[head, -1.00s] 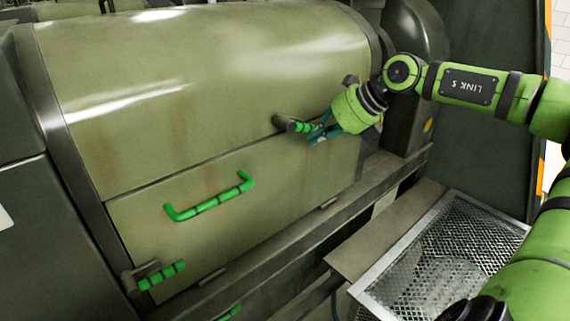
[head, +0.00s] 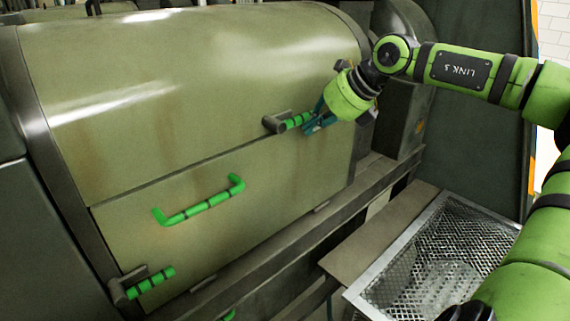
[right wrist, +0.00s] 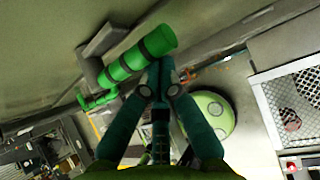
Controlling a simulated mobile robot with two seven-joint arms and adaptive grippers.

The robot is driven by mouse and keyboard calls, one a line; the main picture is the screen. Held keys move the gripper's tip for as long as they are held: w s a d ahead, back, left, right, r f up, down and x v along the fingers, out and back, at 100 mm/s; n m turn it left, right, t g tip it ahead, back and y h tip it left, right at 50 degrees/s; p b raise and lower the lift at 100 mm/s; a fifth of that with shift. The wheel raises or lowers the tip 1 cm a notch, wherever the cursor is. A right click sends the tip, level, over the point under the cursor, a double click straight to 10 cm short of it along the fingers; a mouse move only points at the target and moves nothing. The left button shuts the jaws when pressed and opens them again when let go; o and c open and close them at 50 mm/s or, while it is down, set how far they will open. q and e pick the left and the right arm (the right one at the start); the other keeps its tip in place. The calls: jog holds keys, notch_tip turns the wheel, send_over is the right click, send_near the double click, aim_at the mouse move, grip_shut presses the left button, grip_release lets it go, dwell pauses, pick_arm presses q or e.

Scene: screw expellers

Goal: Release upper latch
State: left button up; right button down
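The upper latch (head: 297,121) is a short green grip with dark bands on a dark pivot, at the right end of the seam between the curved cover (head: 200,75) and the lower panel. It points right and slightly up. My right gripper (head: 309,126) is at the free end of this grip. In the right wrist view its teal fingertips (right wrist: 161,65) are together, and the latch grip (right wrist: 137,58) lies just above and beside them. It appears to touch the fingers, not to sit between them. My left gripper is in neither view.
A green pull handle (head: 200,203) is on the lower panel (head: 250,190). A lower latch (head: 150,283) is at the panel's bottom left. A mesh tray (head: 375,297) stands at bottom right. A dark rail runs below the panel.

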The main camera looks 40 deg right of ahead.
jog(key=v, duration=1.2)
dwell(0.6)
